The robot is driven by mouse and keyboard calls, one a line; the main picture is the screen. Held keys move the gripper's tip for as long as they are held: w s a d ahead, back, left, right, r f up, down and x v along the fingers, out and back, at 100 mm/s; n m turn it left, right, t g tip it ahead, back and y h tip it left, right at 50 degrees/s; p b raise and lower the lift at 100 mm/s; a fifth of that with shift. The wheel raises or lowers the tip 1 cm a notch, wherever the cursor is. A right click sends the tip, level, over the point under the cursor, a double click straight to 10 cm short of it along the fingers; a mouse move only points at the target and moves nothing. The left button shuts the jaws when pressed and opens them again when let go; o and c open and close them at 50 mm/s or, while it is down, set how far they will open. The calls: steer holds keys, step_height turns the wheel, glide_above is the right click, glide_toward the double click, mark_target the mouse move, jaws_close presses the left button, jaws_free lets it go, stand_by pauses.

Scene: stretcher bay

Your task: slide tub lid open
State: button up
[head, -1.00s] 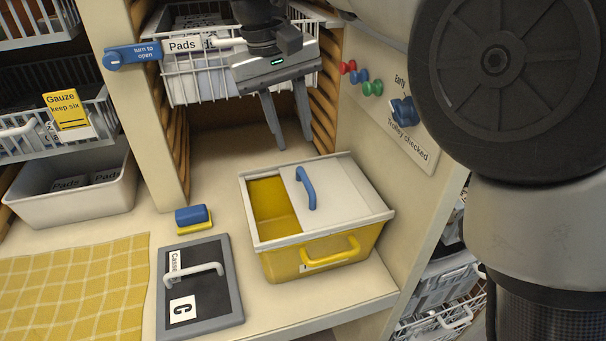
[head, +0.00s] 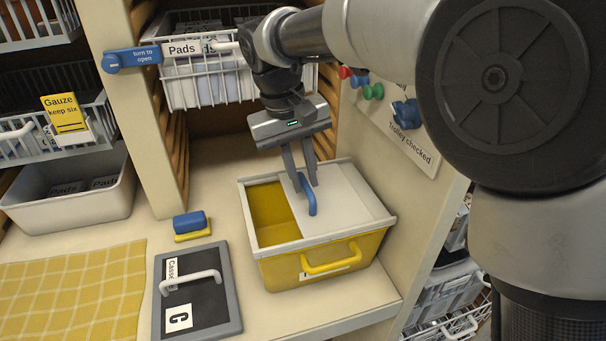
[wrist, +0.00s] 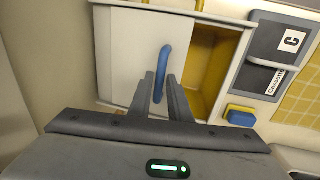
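The yellow tub (head: 318,262) stands on the counter with a white sliding lid (head: 345,205). The lid covers the right part of the tub, and the left part is open, showing the yellow inside. A blue handle (head: 311,204) stands up near the lid's left edge; it also shows in the wrist view (wrist: 162,62). My gripper (head: 306,184) is at the far end of the handle, pointing down. In the wrist view its two fingers (wrist: 161,82) are apart, with the handle's near end between or just beyond them; contact cannot be told.
A dark case marked C (head: 205,290) and a blue and yellow block (head: 190,225) lie left of the tub. A wire basket of pads (head: 210,85) is behind. The side panel (head: 425,215) rises close on the right.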

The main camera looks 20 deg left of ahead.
mark_target(323, 195)
jaws_close()
steer(key=shift+w+d+p, duration=0.4)
steer(key=shift+w+d, duration=1)
steer(key=shift+d, duration=0.25)
steer(key=shift+o, duration=2.1)
jaws_free()
steer(key=shift+w, duration=0.1)
steer(key=shift+r, duration=0.1)
step_height(323, 195, up, 17)
steer(key=s+a+p, duration=0.2)
steer(key=p, duration=0.1)
steer(key=shift+s+a, duration=0.2)
steer(key=shift+a, duration=0.1)
